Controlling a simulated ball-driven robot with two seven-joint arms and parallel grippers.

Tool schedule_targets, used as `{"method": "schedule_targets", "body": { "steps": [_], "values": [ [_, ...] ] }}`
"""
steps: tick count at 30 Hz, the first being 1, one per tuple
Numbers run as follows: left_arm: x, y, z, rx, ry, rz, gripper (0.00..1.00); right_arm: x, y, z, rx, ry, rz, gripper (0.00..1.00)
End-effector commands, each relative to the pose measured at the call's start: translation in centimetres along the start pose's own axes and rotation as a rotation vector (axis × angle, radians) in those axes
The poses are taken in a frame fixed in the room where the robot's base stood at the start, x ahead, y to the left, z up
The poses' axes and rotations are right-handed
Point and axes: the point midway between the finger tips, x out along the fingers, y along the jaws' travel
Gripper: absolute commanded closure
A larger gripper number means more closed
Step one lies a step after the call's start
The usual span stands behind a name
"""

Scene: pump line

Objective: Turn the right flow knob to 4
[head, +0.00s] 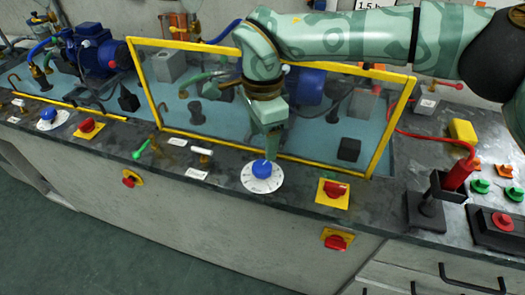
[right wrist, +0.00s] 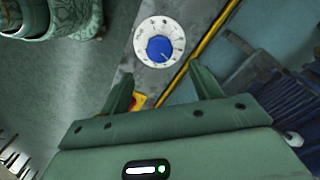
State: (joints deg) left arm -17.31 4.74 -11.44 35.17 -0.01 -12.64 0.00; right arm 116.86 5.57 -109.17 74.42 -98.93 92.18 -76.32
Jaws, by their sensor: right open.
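The right flow knob (head: 262,169) is blue and sits on a round white dial (head: 262,186) on the dark counter edge, in front of the yellow-framed clear panel. My right gripper (head: 271,151) points down just behind and above the knob in the head view. In the right wrist view the knob (right wrist: 160,48) and its dial lie beyond the open fingers (right wrist: 163,84), with nothing between the fingertips. The dial marks are too small to read. My left gripper is not in view.
The yellow-framed panel (head: 145,84) stands close behind the knob. A red switch on a yellow plate (head: 333,191) is to its right. Another blue knob (head: 48,114) is far left. A red-handled lever (head: 458,175) stands at right. Small valves (head: 203,152) lie left of the dial.

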Motion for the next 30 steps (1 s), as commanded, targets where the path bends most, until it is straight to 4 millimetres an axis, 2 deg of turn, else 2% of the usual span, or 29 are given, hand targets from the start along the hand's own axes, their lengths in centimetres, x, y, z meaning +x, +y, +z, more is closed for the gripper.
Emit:
{"method": "schedule_targets", "body": {
  "steps": [1, 3, 6, 10, 15, 30],
  "values": [
    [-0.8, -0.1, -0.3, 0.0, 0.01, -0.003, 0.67, -2.1, 0.0, 0.0, 0.003, 0.003, -0.008, 0.36],
    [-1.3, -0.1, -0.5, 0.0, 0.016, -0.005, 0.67, -3.9, 0.0, 0.1, 0.001, 0.002, -0.006, 0.36],
    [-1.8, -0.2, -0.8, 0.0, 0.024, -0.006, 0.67, -5.9, 0.0, 0.1, 0.001, 0.002, -0.005, 0.36],
    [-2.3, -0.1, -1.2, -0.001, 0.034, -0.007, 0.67, -7.7, 0.0, 0.1, 0.0, 0.001, -0.002, 0.36],
    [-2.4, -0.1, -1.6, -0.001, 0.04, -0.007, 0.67, -8.5, 0.0, 0.0, -0.001, 0.0, 0.0, 0.36],
    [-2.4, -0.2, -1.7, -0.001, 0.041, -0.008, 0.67, -8.4, 0.0, 0.0, -0.001, -0.001, 0.001, 0.36]
  ]
}}
